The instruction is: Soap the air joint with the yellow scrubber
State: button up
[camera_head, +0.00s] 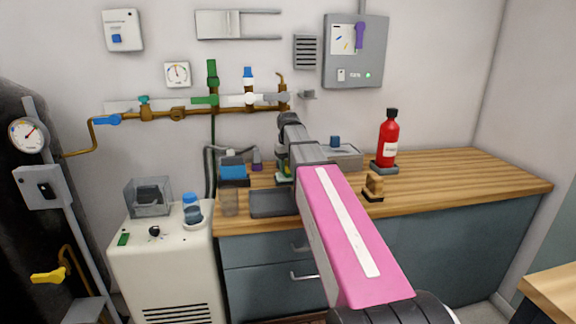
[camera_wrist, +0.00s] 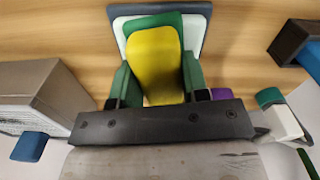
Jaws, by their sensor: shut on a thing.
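The yellow scrubber (camera_wrist: 155,62) has a green layer at its far end and sits between the fingers of my gripper (camera_wrist: 157,80) in the wrist view. My gripper is shut on it. Just beyond and under it is a pale dish with a grey-blue edge (camera_wrist: 117,22); I cannot tell whether the scrubber touches it. In the head view, my arm and gripper (camera_head: 284,158) reach over the counter and mostly hide the scrubber. The brass pipe line (camera_head: 230,112) runs along the wall with several joints and valves; which one is the air joint is not clear.
On the wooden counter (camera_head: 460,175) stand a red bottle (camera_head: 389,142), a blue sponge-like block in a dark holder (camera_head: 233,170), a dark tray (camera_head: 270,204), a small brush (camera_head: 374,187) and a grey box (camera_head: 344,158). The counter's right side is clear.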

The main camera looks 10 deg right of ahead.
jog(key=shift+f, duration=0.45)
dwell(1.2)
jog(key=shift+r, duration=3.6)
jog(key=shift+w, duration=0.1)
